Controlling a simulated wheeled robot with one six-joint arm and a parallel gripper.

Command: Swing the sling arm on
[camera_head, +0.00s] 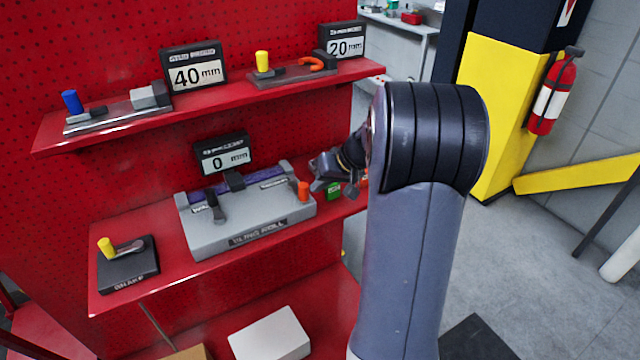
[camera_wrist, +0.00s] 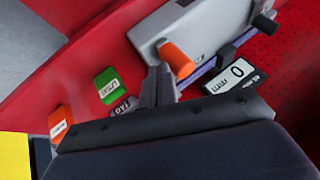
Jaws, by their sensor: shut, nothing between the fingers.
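A grey box-shaped unit (camera_head: 250,217) with a hard-to-read front label sits on the middle red shelf. An orange upright knob (camera_head: 303,191) stands at its right end, and a dark lever (camera_head: 215,207) rises at its left. A purple bar (camera_head: 210,192) runs along its back. Which part is the sling arm I cannot tell for sure. My gripper (camera_head: 340,190) is just right of the unit, shut and empty. In the wrist view my fingertips (camera_wrist: 160,85) are beside the orange knob (camera_wrist: 177,58), apparently not gripping it; contact is unclear.
A 0 mm display (camera_head: 222,155) stands behind the unit. A green block (camera_head: 333,190) is close to my gripper; an orange block (camera_wrist: 60,122) shows in the wrist view. A brake base with a yellow knob (camera_head: 107,247) is at left. The upper shelf (camera_head: 200,107) overhangs.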

